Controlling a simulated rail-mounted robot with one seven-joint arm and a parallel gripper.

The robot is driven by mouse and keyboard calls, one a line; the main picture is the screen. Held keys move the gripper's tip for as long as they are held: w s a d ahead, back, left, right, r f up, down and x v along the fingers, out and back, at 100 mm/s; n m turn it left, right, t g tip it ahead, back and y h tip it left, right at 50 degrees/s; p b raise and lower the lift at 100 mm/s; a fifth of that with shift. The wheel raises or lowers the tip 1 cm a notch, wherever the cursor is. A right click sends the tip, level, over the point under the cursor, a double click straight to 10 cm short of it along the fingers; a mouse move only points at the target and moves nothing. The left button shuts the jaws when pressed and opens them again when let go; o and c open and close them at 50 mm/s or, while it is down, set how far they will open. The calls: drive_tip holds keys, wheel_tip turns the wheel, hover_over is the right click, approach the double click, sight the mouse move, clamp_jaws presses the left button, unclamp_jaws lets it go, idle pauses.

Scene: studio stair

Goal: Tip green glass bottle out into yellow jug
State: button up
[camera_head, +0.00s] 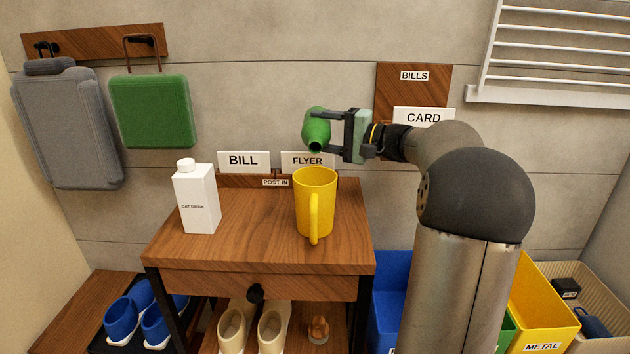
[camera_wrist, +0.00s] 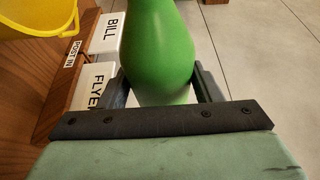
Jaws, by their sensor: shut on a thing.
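The green glass bottle (camera_head: 317,125) is held in the air above the back of the wooden stand, tilted with its neck pointing down and toward the camera. My gripper (camera_head: 325,131) is shut on it from the right. In the wrist view the bottle (camera_wrist: 158,50) sits between both fingers of my gripper (camera_wrist: 160,92). The yellow jug (camera_head: 315,203) stands upright on the stand top, below the bottle and a little nearer the camera, its handle facing the camera. Part of the jug (camera_wrist: 35,18) shows at the wrist view's top left. Its inside and any liquid cannot be made out.
A white oat drink carton (camera_head: 197,198) stands left of the jug on the stand (camera_head: 255,235). BILL (camera_head: 243,161) and FLYER (camera_head: 307,160) cards stand at the stand's back edge. A green bag (camera_head: 151,111) hangs on the wall. Blue (camera_head: 390,290) and yellow (camera_head: 540,300) bins stand at right.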

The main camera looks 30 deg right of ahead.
drive_tip(key=shift+s+a+n+b, duration=0.15)
drive_tip(key=shift+n+b, duration=0.55)
drive_tip(key=shift+b, duration=1)
drive_tip(key=shift+s+r+n+t+y+b, duration=0.15)
drive_tip(key=shift+r+n+t+y+b, duration=0.5)
drive_tip(key=shift+b, duration=0.85)
drive_tip(key=shift+r+g+h+p, duration=0.15)
drive_tip(key=shift+g+h+p, duration=0.15)
drive_tip(key=shift+p, duration=0.25)
drive_tip(key=m+p, duration=0.1)
drive_tip(key=p, duration=0.2)
drive_tip(key=m+p, duration=0.1)
drive_tip(key=p, duration=0.2)
drive_tip(key=shift+w+r+g+h+p, duration=0.1)
drive_tip(key=shift+w+g+h+p, duration=0.2)
drive_tip(key=shift+p, duration=0.1)
drive_tip(key=shift+m+p, duration=0.55)
drive_tip(key=shift+p, duration=0.3)
wheel_tip(320, 180, down, 2)
drive_tip(key=shift+f+b, duration=0.1)
drive_tip(key=shift+b, duration=0.3)
drive_tip(key=shift+g, duration=0.25)
drive_tip(key=shift+m+p, duration=0.4)
drive_tip(key=shift+p, duration=0.25)
